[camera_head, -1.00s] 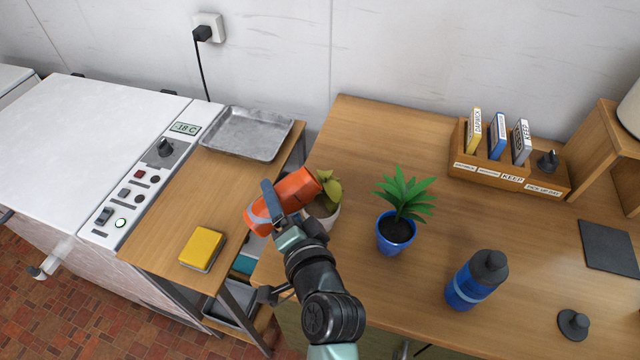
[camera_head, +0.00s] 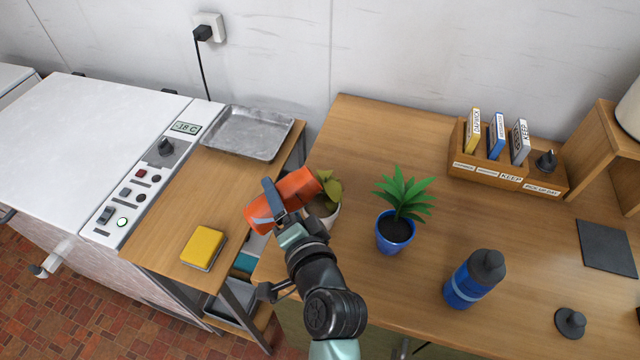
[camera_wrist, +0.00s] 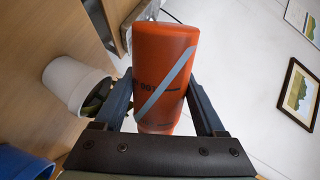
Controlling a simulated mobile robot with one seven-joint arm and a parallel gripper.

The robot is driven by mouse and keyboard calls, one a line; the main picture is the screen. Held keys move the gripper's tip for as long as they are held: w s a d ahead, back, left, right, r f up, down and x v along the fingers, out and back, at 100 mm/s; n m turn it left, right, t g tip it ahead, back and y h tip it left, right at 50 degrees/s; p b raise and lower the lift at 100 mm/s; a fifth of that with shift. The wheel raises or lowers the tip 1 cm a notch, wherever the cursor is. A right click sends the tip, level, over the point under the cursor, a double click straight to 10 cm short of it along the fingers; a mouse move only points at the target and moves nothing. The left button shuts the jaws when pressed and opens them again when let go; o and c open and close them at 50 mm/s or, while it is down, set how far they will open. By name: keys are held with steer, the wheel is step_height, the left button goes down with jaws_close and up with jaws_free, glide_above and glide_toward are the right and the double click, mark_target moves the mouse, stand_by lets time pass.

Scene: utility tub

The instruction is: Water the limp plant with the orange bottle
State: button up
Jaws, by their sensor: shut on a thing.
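My gripper (camera_head: 279,205) is shut on the orange bottle (camera_head: 297,187). It holds the bottle tilted nearly on its side, with the upper end toward the plant in the white pot. The bottle also fills the middle of the wrist view (camera_wrist: 165,65) between the two fingers. The limp plant (camera_head: 329,186) has drooping yellow-green leaves and stands in a white pot (camera_head: 331,217) at the table's left edge. The bottle's end is over or beside its leaves; the bottle and gripper hide part of the pot. I cannot see any water.
An upright green plant in a blue pot (camera_head: 394,236) stands to the right. A blue bottle (camera_head: 474,279) and a dark lid (camera_head: 571,322) are near the front. A yellow sponge (camera_head: 203,246) and metal tray (camera_head: 243,133) lie on the left surface.

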steer(key=shift+r+m+p, duration=0.7)
steer(key=shift+m+p, duration=0.1)
steer(key=shift+p, duration=0.3)
stand_by(2.2)
